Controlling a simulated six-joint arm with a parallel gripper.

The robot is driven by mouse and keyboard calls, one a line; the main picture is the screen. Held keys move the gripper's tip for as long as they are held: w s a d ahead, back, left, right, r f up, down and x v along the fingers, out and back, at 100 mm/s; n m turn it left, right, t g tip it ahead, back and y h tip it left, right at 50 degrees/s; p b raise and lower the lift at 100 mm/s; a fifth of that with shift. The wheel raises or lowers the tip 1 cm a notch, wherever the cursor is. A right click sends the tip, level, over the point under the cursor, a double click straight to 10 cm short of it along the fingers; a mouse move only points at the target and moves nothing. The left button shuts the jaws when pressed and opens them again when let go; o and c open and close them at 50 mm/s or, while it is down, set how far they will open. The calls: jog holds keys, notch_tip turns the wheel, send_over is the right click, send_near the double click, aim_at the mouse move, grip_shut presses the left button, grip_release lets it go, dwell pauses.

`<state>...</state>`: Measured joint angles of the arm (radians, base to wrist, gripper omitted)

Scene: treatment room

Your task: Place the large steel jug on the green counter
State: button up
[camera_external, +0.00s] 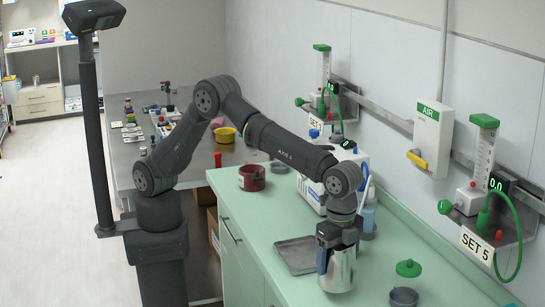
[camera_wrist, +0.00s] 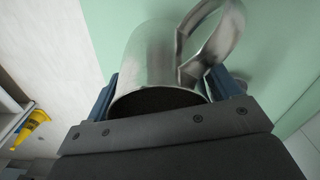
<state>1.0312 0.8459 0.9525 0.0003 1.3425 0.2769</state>
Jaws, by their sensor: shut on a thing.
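The large steel jug (camera_external: 339,274) is a shiny metal cylinder with a loop handle. My gripper (camera_external: 337,250) is shut on it near its rim and holds it upright at the green counter (camera_external: 240,205), near the front edge. I cannot tell whether its base touches the counter top. In the wrist view the jug (camera_wrist: 153,58) sits between the blue fingers of my gripper (camera_wrist: 162,92), with its dark mouth towards me and its handle on the right. The green counter (camera_wrist: 115,25) shows beyond it.
A grey tray (camera_external: 296,256) lies just left of the jug. A green-lidded jar (camera_external: 407,268) and a dark round container (camera_external: 403,297) stand to the right. A dark red pot (camera_external: 251,178) is at the far end.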

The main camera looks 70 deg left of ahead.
jog(key=shift+f, duration=1.9)
jog(key=shift+f, duration=0.1)
jog(key=o, duration=1.2)
jog(key=shift+f, duration=0.1)
notch_tip(320, 180, up, 12)
jog(key=shift+r, duration=0.2)
